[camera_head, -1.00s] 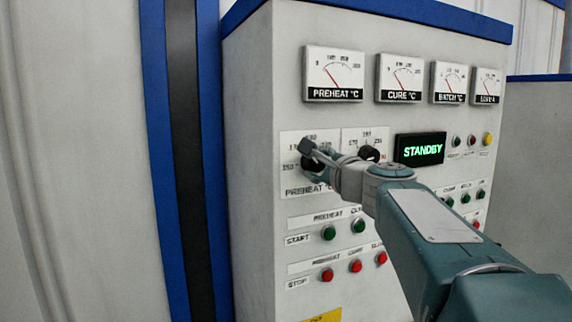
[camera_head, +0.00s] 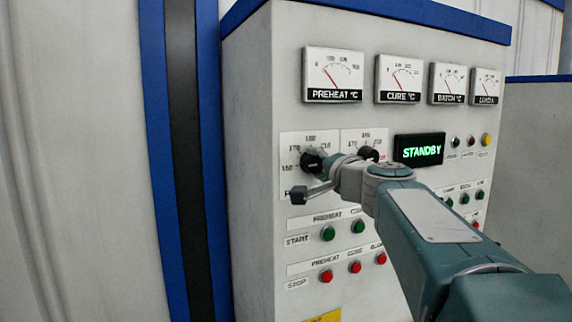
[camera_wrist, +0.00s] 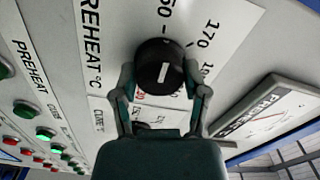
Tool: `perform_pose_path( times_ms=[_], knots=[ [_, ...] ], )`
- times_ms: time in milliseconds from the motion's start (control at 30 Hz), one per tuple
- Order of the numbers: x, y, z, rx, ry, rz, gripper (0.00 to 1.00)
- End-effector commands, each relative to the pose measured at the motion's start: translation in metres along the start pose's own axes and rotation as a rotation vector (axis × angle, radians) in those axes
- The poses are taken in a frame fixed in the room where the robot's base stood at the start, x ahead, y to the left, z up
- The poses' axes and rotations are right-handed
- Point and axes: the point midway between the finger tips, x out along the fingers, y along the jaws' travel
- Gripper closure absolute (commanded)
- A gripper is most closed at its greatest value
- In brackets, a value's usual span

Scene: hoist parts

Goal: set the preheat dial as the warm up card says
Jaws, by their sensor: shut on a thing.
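The preheat dial (camera_head: 311,161) is a round black knob on a white scale plate at the panel's left. In the wrist view the dial (camera_wrist: 150,58) has a white pointer mark running toward the lower edge of the picture, away from the 150 label. The number it points at is hidden. My gripper (camera_wrist: 163,92) is shut on the dial, with one finger on each side. In the head view my gripper (camera_head: 312,175) is rolled, with one finger low at the left. No warm up card is readable in view.
A second black dial (camera_head: 369,153) sits close to the right. The preheat gauge (camera_head: 333,73) is above, with its needle low. A display (camera_head: 420,149) reads STANDBY. Green start buttons (camera_head: 328,233) and red stop buttons (camera_head: 326,276) lie below.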

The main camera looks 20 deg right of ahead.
Motion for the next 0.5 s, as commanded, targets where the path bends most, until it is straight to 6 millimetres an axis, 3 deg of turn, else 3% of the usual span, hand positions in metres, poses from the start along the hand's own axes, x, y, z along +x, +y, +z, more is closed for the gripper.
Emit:
perform_pose_path(
  times_ms=[500],
  knots=[
    [0.0018,0.0052,0.0012,-0.129,-0.005,0.009,0.89]
  ],
)
